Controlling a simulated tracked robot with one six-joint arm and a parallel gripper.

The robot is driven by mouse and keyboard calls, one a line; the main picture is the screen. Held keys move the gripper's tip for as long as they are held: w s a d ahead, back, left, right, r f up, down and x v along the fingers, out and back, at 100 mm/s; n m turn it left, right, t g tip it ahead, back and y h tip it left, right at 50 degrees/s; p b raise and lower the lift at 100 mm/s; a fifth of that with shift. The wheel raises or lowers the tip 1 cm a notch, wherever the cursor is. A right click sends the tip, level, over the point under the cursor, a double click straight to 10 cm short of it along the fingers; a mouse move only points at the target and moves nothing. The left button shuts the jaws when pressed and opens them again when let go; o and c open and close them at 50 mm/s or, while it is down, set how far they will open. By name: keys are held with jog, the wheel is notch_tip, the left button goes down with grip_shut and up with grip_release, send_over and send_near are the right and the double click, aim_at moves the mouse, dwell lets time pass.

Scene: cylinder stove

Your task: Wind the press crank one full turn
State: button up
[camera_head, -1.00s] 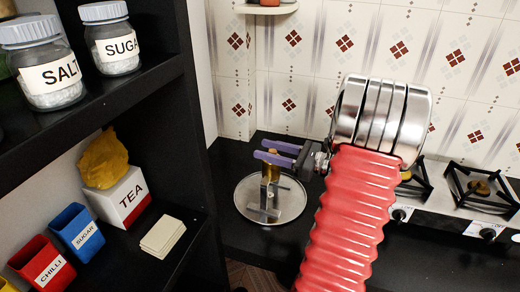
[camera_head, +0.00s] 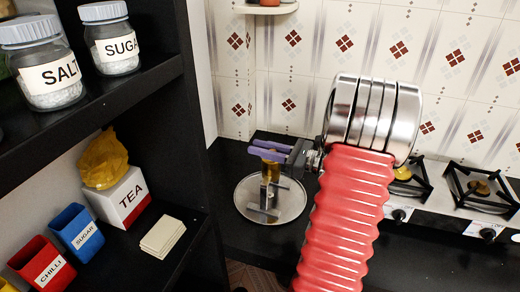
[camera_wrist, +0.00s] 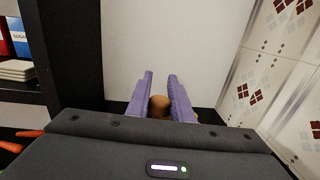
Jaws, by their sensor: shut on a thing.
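The press stands on a round metal plate (camera_head: 242,207) on the dark counter, in the middle of the head view. Its metal frame (camera_head: 268,195) rises from the plate. My gripper (camera_head: 268,150) is above it, with purple fingers shut on the crank's brownish handle (camera_head: 270,170). In the wrist view the rounded brown end of the handle (camera_wrist: 159,106) shows between the two purple fingers of my gripper (camera_wrist: 160,95). The rest of the crank is hidden by my gripper and wrist.
A dark shelf with a tea box (camera_head: 122,197), blue sugar box (camera_head: 77,232), red chilli box (camera_head: 42,262) and labelled jars (camera_head: 48,70) stands at the left. A gas stove (camera_head: 475,195) is at the right. A tiled wall (camera_head: 300,60) closes the back.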

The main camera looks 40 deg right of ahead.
jog(key=shift+c, duration=0.8)
jog(key=shift+a, duration=0.3)
grip_shut()
jog(key=shift+d, duration=0.25)
jog(key=shift+w+m+t+h, duration=0.35)
jog(key=shift+m+h, duration=0.35)
jog(key=shift+h, duration=0.3)
jog(key=shift+w+d+m+h, duration=0.25)
jog(key=shift+w+m+h, duration=0.3)
jog(key=shift+m+h, duration=1.1)
jog(key=shift+w+d+m+h, duration=0.2)
jog(key=shift+w+m+h, duration=0.55)
jog(key=shift+h, duration=1.6)
jog(key=shift+w+d+m+h, duration=0.3)
jog(key=shift+m+h, duration=1.2)
jog(key=shift+h, duration=0.5)
